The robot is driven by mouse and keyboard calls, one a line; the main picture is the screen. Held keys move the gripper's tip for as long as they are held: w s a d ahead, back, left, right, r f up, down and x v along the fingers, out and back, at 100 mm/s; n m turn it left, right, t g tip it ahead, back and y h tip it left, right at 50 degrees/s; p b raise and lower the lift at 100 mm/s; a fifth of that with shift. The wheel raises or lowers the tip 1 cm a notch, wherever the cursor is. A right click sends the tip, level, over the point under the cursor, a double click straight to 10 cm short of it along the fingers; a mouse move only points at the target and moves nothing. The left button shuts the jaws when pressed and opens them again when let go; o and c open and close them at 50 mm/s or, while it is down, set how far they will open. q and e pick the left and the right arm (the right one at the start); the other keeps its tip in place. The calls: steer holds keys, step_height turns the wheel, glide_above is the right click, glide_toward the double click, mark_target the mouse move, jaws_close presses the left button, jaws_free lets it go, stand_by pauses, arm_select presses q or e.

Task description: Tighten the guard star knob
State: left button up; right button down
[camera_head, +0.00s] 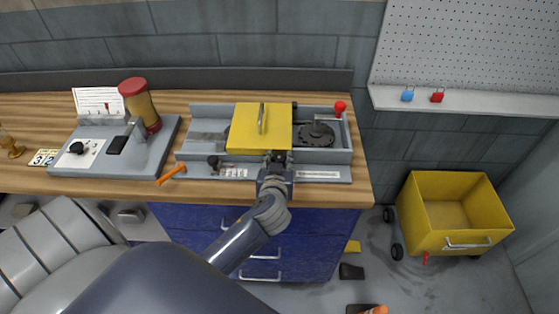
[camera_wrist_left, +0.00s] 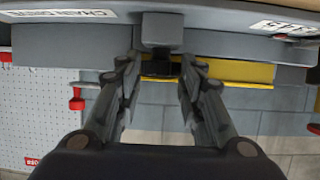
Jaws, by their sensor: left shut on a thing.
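The yellow guard (camera_head: 258,128) with its upright handle lies over the middle of the grey machine (camera_head: 204,124). It also shows as a yellow edge in the left wrist view (camera_wrist_left: 236,72). My left gripper (camera_head: 277,158) is at the machine's front, below the guard. In the left wrist view its fingers (camera_wrist_left: 161,76) are closed around the dark star knob (camera_wrist_left: 160,68), beside a grey block (camera_wrist_left: 162,30). The fingers hide much of the knob, so its turn cannot be told. My right gripper is not in view.
A black knob (camera_head: 213,161) and an orange handle (camera_head: 172,171) are left of my gripper. A red knob (camera_head: 340,106) stands at the machine's right. A control box (camera_head: 112,148) and red-capped jar (camera_head: 139,103) are further left. A yellow cart (camera_head: 467,241) stands on the floor.

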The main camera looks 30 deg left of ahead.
arm_select(q)
steer(key=m+h+p, duration=0.1)
steer(key=m+t+h+p, duration=0.1)
steer(key=m+h, duration=0.1)
steer(key=shift+s+a+r+h, duration=0.1)
steer(key=shift+s+a+h, duration=0.1)
steer(key=shift+a+h, duration=0.15)
steer(key=shift+a+m+t+h+p, duration=0.2)
steer(key=shift+m+t+h+p, duration=0.1)
steer(key=shift+m+h+p, duration=0.4)
steer(key=o, duration=1.1)
steer(key=shift+c, duration=0.2)
